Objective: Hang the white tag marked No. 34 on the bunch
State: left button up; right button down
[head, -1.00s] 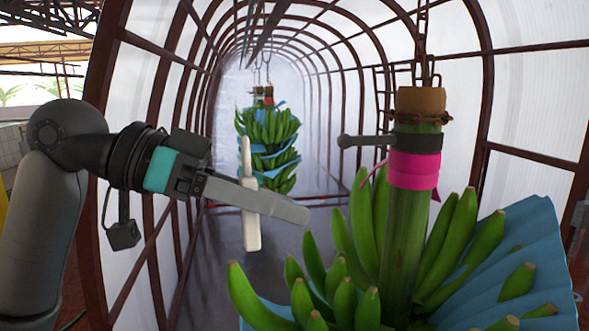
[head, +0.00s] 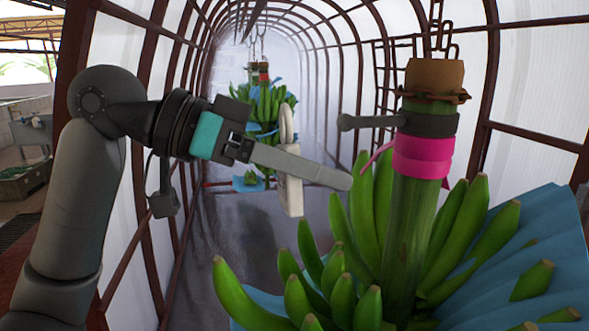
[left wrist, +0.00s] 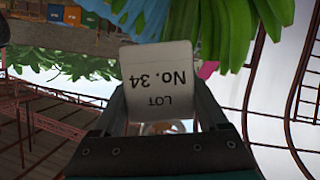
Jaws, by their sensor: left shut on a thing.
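The white tag (head: 291,195) is gripped by my left gripper (head: 335,178) and hangs upright, seen nearly edge-on, its upper part rising above the fingers. In the left wrist view the tag (left wrist: 158,78) reads "LOT No. 34" upside down between the fingers (left wrist: 162,112). The bunch (head: 410,215) hangs at the right, with green bananas around a thick stem. A dark peg (head: 372,121) with a round knob juts left from a dark band (head: 430,123) on the stem, above a pink ribbon (head: 422,158). The tag is left of the knob and apart from it. My right gripper is out of view.
A rusty chain (head: 432,96) circles the stem top. Blue sheeting (head: 545,240) lies among the bananas. More bunches (head: 265,110) hang far back in the arched tunnel. The space between tag and knob is clear.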

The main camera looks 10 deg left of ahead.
aim_at(411, 171)
pick_arm(q)
jog(key=d, duration=0.1)
jog(key=w+d, duration=0.1)
jog(key=shift+d, duration=0.35)
jog(key=shift+w+p, duration=0.2)
jog(key=shift+p, duration=0.15)
jog(key=shift+w+d+p, duration=0.25)
jog(key=shift+d+p, duration=0.2)
jog(key=shift+d, duration=0.4)
dwell(0.5)
jog(key=shift+d+p, duration=0.2)
jog(key=shift+p, duration=0.15)
dwell(0.9)
jog(key=shift+w+d+p, duration=0.3)
jog(key=shift+d+p, duration=0.15)
jog(key=shift+d, duration=0.4)
jog(key=shift+w+d+p, duration=0.3)
jog(key=shift+d+p, duration=0.15)
jog(key=shift+d, duration=0.4)
dwell(0.9)
jog(key=shift+w+d, duration=0.1)
jog(key=shift+d, duration=0.15)
dwell(0.3)
jog(key=shift+p, duration=0.4)
jog(key=shift+s+d+f, duration=0.35)
jog(key=shift+s+d, duration=0.1)
dwell(0.5)
